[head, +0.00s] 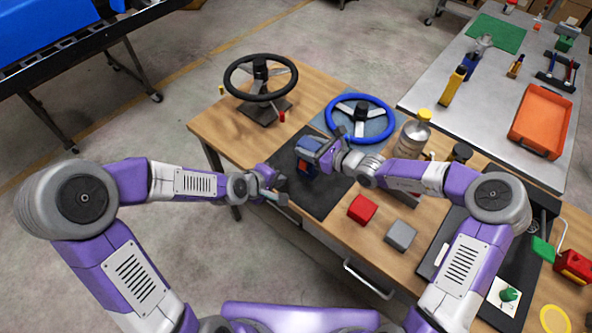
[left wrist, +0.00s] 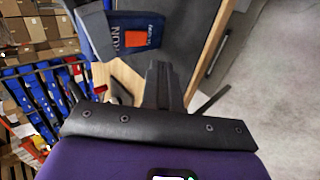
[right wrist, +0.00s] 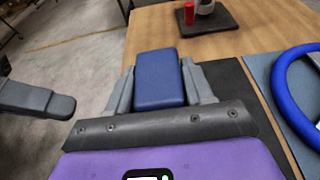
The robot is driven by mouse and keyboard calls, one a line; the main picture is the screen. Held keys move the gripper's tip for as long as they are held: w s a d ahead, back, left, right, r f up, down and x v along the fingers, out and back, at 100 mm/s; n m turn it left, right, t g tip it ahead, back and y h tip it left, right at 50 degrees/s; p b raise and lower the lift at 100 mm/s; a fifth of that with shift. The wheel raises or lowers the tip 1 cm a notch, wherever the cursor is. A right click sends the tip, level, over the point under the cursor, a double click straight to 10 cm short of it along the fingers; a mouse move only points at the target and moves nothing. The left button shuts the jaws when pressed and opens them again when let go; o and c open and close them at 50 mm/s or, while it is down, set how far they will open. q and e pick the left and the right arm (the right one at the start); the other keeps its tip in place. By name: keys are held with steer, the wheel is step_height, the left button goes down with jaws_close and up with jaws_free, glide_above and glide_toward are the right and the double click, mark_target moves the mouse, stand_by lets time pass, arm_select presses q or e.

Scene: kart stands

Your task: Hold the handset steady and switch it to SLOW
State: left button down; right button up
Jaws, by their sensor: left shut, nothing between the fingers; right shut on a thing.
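The handset is a blue block (head: 303,168) with an orange switch piece (left wrist: 122,40) on its face. White lettering that looks like NORM shows beside the switch in the left wrist view; which setting it is on I cannot tell. My right gripper (head: 305,158) is shut on the handset, whose blue back (right wrist: 160,80) fills the space between the fingers. My left gripper (head: 277,198) is shut and empty, at the near left edge of the table, apart from the handset. Its closed fingers (left wrist: 162,85) point towards the handset's side.
The handset is over a dark mat (head: 325,198) on the wooden table (head: 225,130). A black steering wheel (head: 260,77) stands behind, a blue wheel (head: 360,118) to the right. A red block (head: 362,210) and grey block (head: 400,236) lie at the front.

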mark_target(302, 167)
arm_select(q)
steer(key=x, duration=0.6)
steer(key=shift+w+d+r, duration=0.1)
steer(key=shift+d, duration=0.05)
steer(key=shift+w+d, duration=0.65)
steer(key=shift+w, duration=0.3)
steer(key=shift+w+d+f, duration=0.2)
steer(key=shift+w+d, duration=0.05)
steer(key=shift+w, duration=0.2)
steer(key=shift+w+d+f, duration=0.15)
steer(key=shift+r, duration=0.9)
